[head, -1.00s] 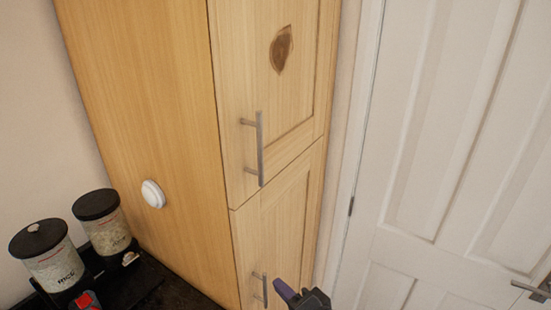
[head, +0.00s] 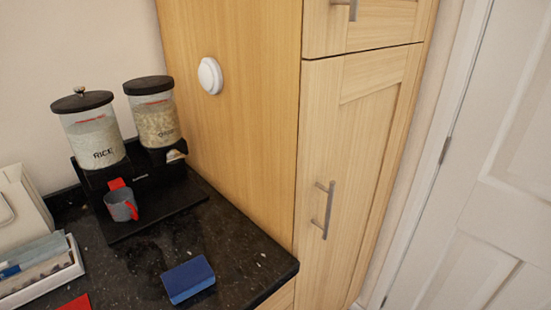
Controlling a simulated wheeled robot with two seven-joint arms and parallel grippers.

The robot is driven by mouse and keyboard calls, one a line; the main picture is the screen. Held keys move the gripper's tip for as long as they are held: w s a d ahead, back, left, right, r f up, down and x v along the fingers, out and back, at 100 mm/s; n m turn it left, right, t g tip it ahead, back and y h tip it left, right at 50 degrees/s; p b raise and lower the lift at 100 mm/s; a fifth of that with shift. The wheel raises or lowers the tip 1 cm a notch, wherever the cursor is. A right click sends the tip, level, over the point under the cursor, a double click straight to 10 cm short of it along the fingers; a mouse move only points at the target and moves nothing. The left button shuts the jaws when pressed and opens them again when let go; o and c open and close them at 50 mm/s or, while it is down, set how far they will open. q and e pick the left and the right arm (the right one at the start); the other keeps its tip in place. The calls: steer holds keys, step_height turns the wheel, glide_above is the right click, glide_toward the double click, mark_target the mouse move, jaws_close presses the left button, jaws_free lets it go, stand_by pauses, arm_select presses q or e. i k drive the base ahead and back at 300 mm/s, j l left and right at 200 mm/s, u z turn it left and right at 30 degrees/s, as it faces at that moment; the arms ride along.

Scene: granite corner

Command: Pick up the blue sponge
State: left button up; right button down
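The blue sponge (head: 188,279) is a small blue block lying flat on the dark speckled granite counter (head: 236,255), near the counter's front right corner. Nothing covers it. Neither of my grippers shows in the head view now.
A black dispenser stand with a rice jar (head: 93,137) and a second jar (head: 154,114) stands behind the sponge, with a grey and red cup (head: 121,204) on it. A white tray (head: 48,283) and a red item (head: 76,303) lie left. A tall wooden cabinet (head: 358,150) rises at the right.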

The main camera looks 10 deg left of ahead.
mark_target(184, 281)
steer(key=j+u, duration=0.25)
steer(key=u, duration=0.2)
steer(key=i+j+u, duration=0.1)
steer(key=u, duration=0.35)
steer(key=j, duration=0.1)
